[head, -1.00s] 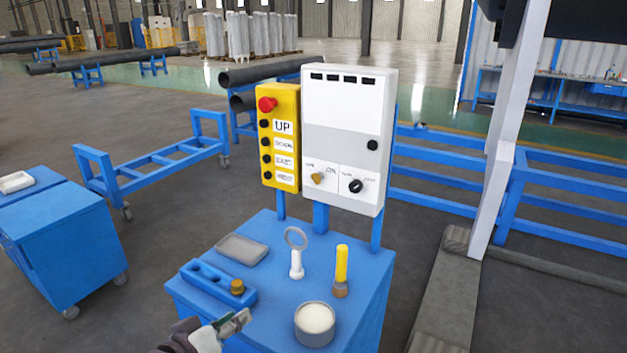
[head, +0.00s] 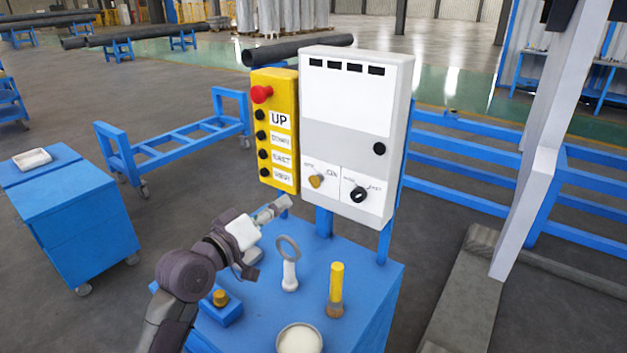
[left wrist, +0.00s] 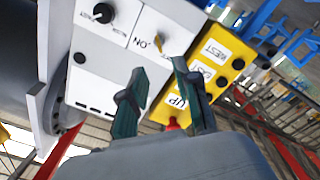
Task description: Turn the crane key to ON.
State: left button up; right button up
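The brass-coloured crane key (head: 316,181) sits low on the left of the white control box (head: 347,95), beside a label reading ON. The left wrist view shows the key (left wrist: 158,42) just beyond my fingertips, upside down, with the ON label next to it. My left gripper (head: 273,210) is to the lower left of the key, in front of the yellow pendant's lower end, apart from both. In the left wrist view its two dark green fingers (left wrist: 160,66) are spread with nothing between them. My right gripper is in neither view.
A black knob (head: 358,194) sits right of the key. The yellow pendant (head: 274,130) with its red button (head: 261,94) adjoins the box on the left. On the blue cart (head: 370,290) stand a ring-topped white piece (head: 289,270), a yellow-handled brush (head: 336,288) and a round tub (head: 299,339).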

aim_at(311, 183)
pick_arm(q)
jog(key=p+x, duration=0.1)
jog(key=x, duration=0.9)
jog(key=shift+w+d, duration=0.45)
jog(key=shift+w, duration=0.05)
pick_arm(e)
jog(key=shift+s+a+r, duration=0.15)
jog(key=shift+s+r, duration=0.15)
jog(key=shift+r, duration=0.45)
pick_arm(q)
grip_shut()
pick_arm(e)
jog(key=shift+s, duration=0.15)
